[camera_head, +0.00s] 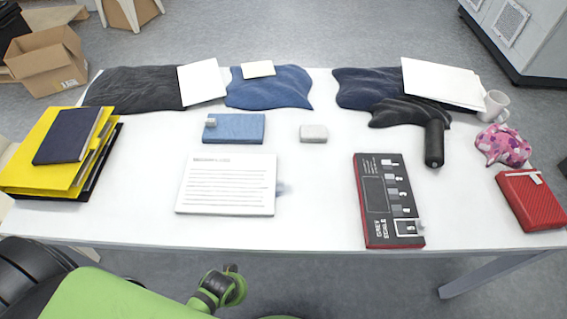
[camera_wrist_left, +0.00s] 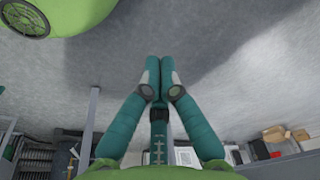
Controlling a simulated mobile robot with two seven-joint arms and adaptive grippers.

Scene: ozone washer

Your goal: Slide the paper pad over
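The paper pad (camera_head: 227,184) is a thick white block with printed lines on top. It lies flat on the white table (camera_head: 315,220), left of centre and close to the front edge. My left gripper (camera_wrist_left: 159,68) shows in the left wrist view with its two teal fingers together at the tips and nothing between them. Grey floor is behind the fingers. A green and black part of my own arm shows at the bottom of the head view, in front of the table and apart from the pad. My right gripper is not in view.
A blue box (camera_head: 234,128) lies just behind the pad, and a small white block (camera_head: 314,133) lies behind and to its right. Yellow binders (camera_head: 45,160) are at the left. A black and red grey-scale board (camera_head: 388,200) lies to the right, with clear table between it and the pad.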

